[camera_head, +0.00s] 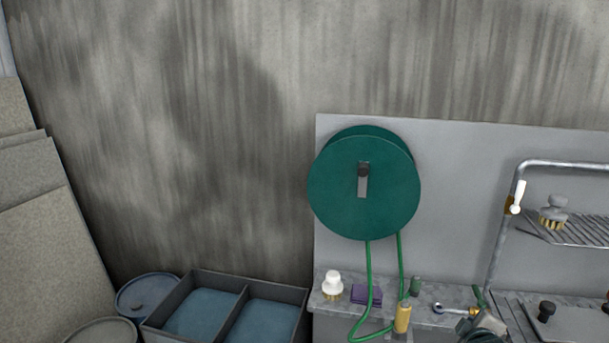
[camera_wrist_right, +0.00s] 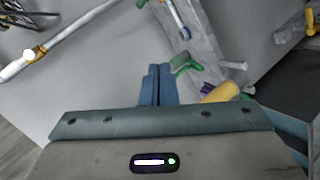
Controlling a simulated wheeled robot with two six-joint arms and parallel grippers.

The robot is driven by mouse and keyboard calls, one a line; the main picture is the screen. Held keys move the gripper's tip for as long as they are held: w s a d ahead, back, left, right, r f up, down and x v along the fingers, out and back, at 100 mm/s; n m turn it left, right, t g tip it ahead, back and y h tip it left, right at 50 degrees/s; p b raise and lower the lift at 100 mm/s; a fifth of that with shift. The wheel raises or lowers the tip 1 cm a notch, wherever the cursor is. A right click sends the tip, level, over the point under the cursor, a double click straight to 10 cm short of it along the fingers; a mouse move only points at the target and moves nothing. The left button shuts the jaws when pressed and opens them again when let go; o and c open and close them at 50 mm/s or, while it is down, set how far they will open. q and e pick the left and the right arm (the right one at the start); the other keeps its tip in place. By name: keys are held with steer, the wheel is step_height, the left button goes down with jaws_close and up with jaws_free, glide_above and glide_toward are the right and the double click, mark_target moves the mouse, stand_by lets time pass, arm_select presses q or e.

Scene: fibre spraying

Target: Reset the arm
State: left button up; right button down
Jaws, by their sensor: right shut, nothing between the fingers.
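My right gripper (camera_wrist_right: 157,85) shows in the right wrist view with its two blue-grey fingers together and nothing between them. The fingers point towards the grey worktop, close in the picture to a green piece (camera_wrist_right: 187,65) and a yellow cylinder (camera_wrist_right: 220,93); whether they touch either cannot be told. In the head view, a grey and dark part (camera_head: 485,328) at the bottom edge may belong to my right arm, but it is cut off. My left gripper is not in view.
A green hose reel (camera_head: 364,188) hangs on the wall panel, its hose looping down past the yellow cylinder (camera_head: 403,317). A white brush (camera_head: 333,285) and purple block (camera_head: 366,295) sit on the ledge. A metal pipe (camera_head: 560,164) and rack (camera_head: 585,231) stand right; a two-part water trough (camera_head: 245,283) left.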

steer(key=s+a+f+m+g+y, duration=0.1)
steer(key=s+a+f+m+g, duration=0.3)
steer(key=s, duration=0.8)
steer(key=s+a+f+m+g+y, duration=0.15)
steer(key=s+a+f, duration=0.35)
steer(key=s, duration=0.6)
steer(key=s+a+f+m+g+y, duration=0.25)
steer(key=s+f, duration=0.25)
steer(key=s, duration=0.7)
steer(key=d+f+g+h+b, duration=0.1)
steer(key=d+f, duration=0.2)
steer(key=f, duration=2.9)
steer(key=s+d+f+g, duration=0.1)
steer(key=s+f, duration=1.7)
steer(key=f, duration=0.1)
steer(key=shift+s+d+f+m+b, duration=0.15)
steer(key=shift+f+m+b, duration=0.15)
steer(key=shift+f+b, duration=0.1)
